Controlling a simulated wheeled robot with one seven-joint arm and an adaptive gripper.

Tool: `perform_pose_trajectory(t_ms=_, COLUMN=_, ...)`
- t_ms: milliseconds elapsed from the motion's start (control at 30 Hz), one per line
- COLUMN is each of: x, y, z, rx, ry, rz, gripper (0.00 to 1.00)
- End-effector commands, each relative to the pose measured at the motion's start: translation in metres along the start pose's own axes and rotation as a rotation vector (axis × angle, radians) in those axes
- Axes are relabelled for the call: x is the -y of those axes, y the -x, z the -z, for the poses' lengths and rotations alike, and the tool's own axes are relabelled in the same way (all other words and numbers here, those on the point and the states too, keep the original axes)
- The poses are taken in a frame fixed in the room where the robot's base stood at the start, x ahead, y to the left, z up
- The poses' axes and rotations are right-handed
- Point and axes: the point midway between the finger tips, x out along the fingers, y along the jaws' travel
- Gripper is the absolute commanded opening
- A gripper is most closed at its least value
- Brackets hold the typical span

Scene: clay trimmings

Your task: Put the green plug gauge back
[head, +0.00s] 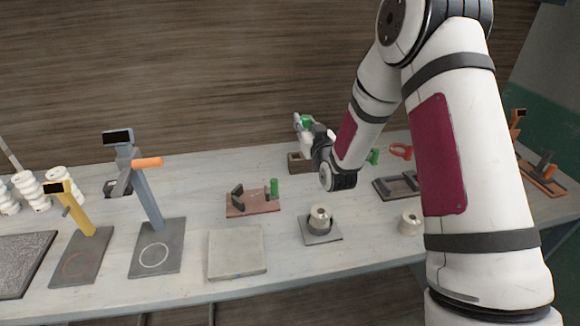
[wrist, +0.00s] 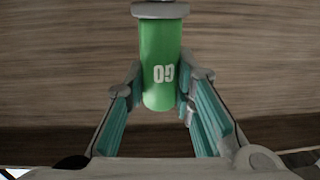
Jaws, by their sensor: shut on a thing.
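The green plug gauge (wrist: 161,35) has a green handle marked "GO" and a grey collar at the top of the wrist view. My gripper (wrist: 163,88) is shut on its green handle, with a teal-padded finger on each side. In the head view the green of the gauge (head: 306,121) shows at my gripper, above a brown wooden block (head: 301,164) at the back of the table. My wrist partly hides the block, and its top is hard to make out. I cannot tell whether the gauge touches it.
A reddish fixture (head: 252,204) with a green knob stands front-left of the block. A grey plate with a metal ring part (head: 319,219), a pale slab (head: 237,254) and two gauge stands (head: 150,200) (head: 85,245) are nearer. A dark tray (head: 395,188) is partly behind my arm.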

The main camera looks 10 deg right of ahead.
Motion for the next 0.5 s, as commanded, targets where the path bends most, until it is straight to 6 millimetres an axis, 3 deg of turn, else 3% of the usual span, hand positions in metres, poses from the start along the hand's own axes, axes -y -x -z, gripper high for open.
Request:
perform_pose_trajectory(t_ms=33, x=-0.002, y=-0.019, z=-0.007, rx=-0.006, ry=0.001, rz=0.007, gripper=0.00)
perform_pose_trajectory(t_ms=100, x=-0.003, y=-0.032, z=-0.008, rx=-0.006, ry=0.001, rz=0.019, gripper=0.00)
perform_pose_trajectory(t_ms=500, x=-0.007, y=-0.090, z=-0.018, rx=-0.006, ry=0.003, rz=0.079, gripper=0.00)
